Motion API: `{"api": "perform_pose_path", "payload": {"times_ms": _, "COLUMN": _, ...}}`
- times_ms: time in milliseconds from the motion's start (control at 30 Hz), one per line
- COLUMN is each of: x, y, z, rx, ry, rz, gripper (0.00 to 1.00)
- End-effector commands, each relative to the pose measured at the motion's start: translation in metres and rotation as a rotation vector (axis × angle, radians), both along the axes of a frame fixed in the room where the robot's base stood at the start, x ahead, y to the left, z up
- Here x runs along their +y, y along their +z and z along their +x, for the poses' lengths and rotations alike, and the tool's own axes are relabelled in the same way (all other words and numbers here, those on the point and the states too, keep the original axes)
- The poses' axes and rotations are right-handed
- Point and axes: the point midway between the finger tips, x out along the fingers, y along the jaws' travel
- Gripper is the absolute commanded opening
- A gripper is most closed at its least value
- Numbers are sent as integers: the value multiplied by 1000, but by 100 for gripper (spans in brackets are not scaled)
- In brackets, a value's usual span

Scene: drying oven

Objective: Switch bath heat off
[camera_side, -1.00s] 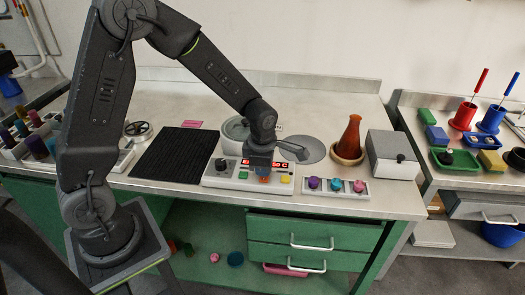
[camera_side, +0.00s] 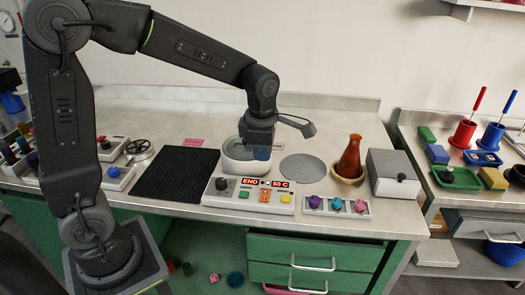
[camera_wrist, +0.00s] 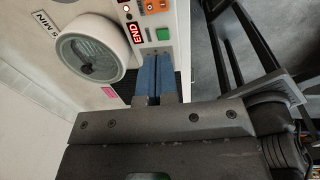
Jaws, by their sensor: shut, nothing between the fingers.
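The heating bath is a white round pot (camera_side: 236,166) with a grey lid or window, behind a white control panel (camera_side: 215,199). The panel's red displays (camera_side: 265,183) read "END" and "50 C". A black knob (camera_side: 221,184), a green button (camera_side: 244,194), an orange switch (camera_side: 265,196) and a yellow button (camera_side: 286,199) sit on it. My gripper (camera_side: 261,153) is shut and empty, its blue fingertips above the panel's rear edge and beside the pot. In the wrist view my shut fingers (camera_wrist: 156,80) are near the green button (camera_wrist: 163,34); the "END" display (camera_wrist: 135,33) also shows.
A row of purple, teal and pink knobs (camera_side: 337,206) lies to the right. An orange flask (camera_side: 350,158) stands in a wooden ring near a grey box (camera_side: 392,172). A black ribbed mat (camera_side: 175,174) is on the left. A grey disc (camera_side: 303,168) lies flat behind the knobs.

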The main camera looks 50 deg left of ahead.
Motion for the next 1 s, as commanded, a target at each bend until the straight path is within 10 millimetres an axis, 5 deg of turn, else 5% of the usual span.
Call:
{"api": "perform_pose_path", "payload": {"times_ms": 600, "x": -8, "y": 4, "z": 41, "rx": 231, "ry": 5, "rz": 135, "gripper": 0}}
{"api": "perform_pose_path", "payload": {"times_ms": 1000, "x": -9, "y": 5, "z": 43, "rx": 254, "ry": 11, "rz": 152, "gripper": 0}}
